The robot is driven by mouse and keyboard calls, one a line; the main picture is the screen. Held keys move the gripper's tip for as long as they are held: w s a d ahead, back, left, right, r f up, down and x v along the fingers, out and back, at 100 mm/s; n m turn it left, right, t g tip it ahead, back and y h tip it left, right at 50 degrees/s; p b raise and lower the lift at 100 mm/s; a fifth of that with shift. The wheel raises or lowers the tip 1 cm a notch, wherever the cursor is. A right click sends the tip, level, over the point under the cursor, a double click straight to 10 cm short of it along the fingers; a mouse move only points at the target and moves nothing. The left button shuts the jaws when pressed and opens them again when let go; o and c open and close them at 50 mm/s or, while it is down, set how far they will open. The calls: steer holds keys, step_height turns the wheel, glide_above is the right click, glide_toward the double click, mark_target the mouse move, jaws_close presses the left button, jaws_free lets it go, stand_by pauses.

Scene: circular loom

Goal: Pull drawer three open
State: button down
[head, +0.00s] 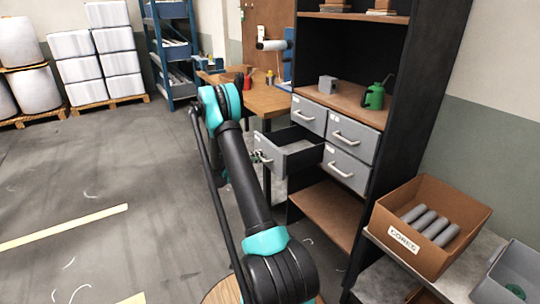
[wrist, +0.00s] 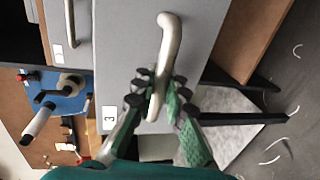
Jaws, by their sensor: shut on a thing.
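Drawer three (head: 303,159) is the lower left drawer of the grey set in the shelf unit. It stands well out from the unit, and its inside shows from above in the head view. In the wrist view its grey front (wrist: 203,35) bears a label with a 3 (wrist: 109,119) and a pale bar handle (wrist: 169,45). My gripper (wrist: 158,92) has its green fingers on both sides of the handle near one end and is shut on it. In the head view my gripper is small and mostly hidden at the drawer's front.
The other grey drawers (head: 348,136) look shut. A wooden workbench (head: 262,99) is behind the open drawer. A box of grey cores (head: 408,257) sits at right.

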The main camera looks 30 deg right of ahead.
steer(key=shift+a, duration=0.75)
steer(key=c, duration=1.5)
jaws_free()
steer(key=shift+c, duration=0.2)
steer(key=v, duration=1.2)
steer(key=shift+s, duration=0.15)
